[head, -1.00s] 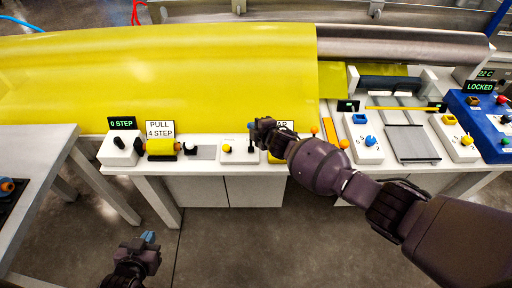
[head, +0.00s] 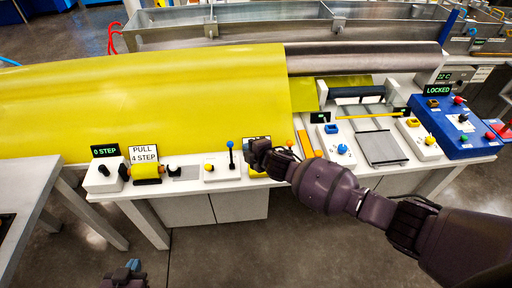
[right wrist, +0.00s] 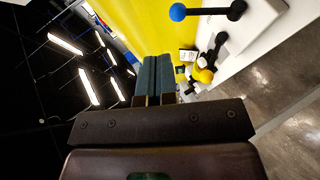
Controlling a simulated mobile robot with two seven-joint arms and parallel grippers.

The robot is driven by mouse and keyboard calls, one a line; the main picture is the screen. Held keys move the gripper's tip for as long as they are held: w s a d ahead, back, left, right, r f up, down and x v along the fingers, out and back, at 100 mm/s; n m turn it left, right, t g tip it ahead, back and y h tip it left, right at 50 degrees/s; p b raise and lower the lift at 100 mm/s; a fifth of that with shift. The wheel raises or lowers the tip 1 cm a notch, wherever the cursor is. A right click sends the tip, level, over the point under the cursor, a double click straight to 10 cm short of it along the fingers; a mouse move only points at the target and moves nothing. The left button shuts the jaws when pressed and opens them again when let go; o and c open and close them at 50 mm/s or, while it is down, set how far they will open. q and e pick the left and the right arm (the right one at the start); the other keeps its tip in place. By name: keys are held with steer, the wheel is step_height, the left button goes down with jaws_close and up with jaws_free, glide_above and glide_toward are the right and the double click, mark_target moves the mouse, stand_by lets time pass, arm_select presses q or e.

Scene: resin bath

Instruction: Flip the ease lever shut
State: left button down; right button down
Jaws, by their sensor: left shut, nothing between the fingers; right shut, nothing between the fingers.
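A black lever with a blue knob (head: 230,145) stands upright on a white box (head: 222,172) at the table's front edge, beside a yellow knob (head: 209,167). No readable label shows which lever is the ease lever. My right gripper (head: 252,147) is shut and empty, just right of the blue-knobbed lever and apart from it. In the right wrist view, my right fingers (right wrist: 157,75) are together, and the blue knob (right wrist: 178,12) on its black lever is at the top right. My left gripper (head: 132,266) is shut and empty, low at the left, away from the table.
A yellow sheet (head: 150,95) runs over the table behind the controls. A "PULL 4 STEP" sign (head: 143,154) and yellow roll (head: 147,171) are to the left. A sign behind my right gripper is mostly hidden. A blue control panel (head: 455,140) reads LOCKED at the right.

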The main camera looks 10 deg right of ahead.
steer(key=shift+r+v, duration=0.25)
steer(key=shift+v, duration=1.7)
steer(key=shift+w, duration=0.2)
step_height(320, 180, up, 7)
steer(key=a+m+t+y, duration=0.1)
steer(key=a+m, duration=0.1)
steer(key=m, duration=0.2)
steer(key=s+d+m+t+h, duration=0.1)
steer(key=s+d+m+t, duration=0.1)
steer(key=s+d+m, duration=0.4)
steer(key=s+d+f+m+g+h, duration=0.1)
steer(key=s+d+f+m+h, duration=0.1)
steer(key=s, duration=0.6)
steer(key=s+d+f+m+g+h+b, duration=0.1)
steer(key=s+d+f+m+h, duration=0.1)
steer(key=s+d+f+m, duration=0.3)
steer(key=s+d+f+m+g+h, duration=0.1)
steer(key=s+d+f+m+h, duration=0.1)
steer(key=s+d+f, duration=0.5)
steer(key=s+d+m, duration=0.1)
steer(key=s+d, duration=0.2)
steer(key=s, duration=0.1)
steer(key=shift+d+h, duration=0.2)
steer(key=shift+h, duration=0.2)
